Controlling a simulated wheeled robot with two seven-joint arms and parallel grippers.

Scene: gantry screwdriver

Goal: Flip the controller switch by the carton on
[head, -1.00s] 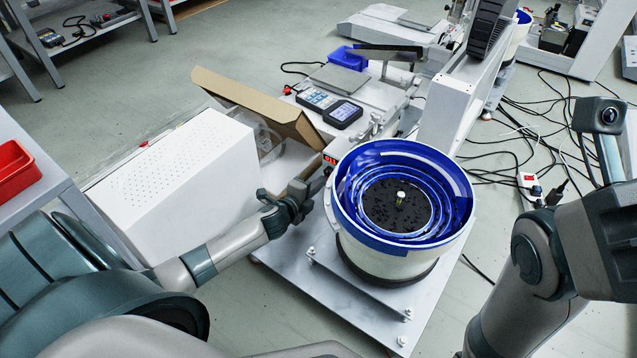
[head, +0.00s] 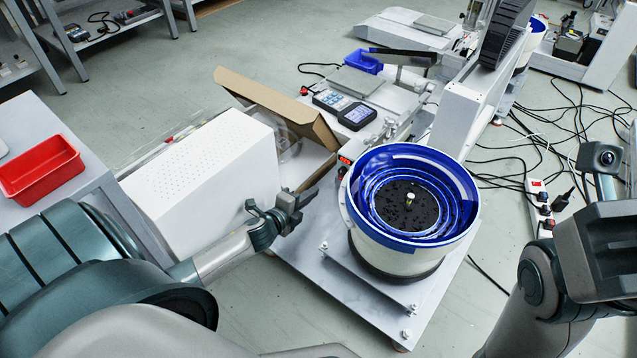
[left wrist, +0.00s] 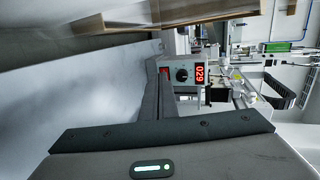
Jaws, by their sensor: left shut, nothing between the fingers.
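The controller (head: 345,160) is a small box between the carton and the blue bowl feeder. The switch's rocker position is too small to tell. The brown carton (head: 262,103) stands open behind a white box. My left gripper (head: 314,193) is shut and empty, short of the controller in front of the white box. Its fingers also show in the left wrist view (left wrist: 157,75), pointing toward the switch.
The blue bowl feeder (head: 410,205) stands close right of my left gripper. The white box (head: 205,165) is close on its left. A red bin (head: 40,170) sits on a side table. Cables and a power strip (head: 540,205) lie on the floor at right.

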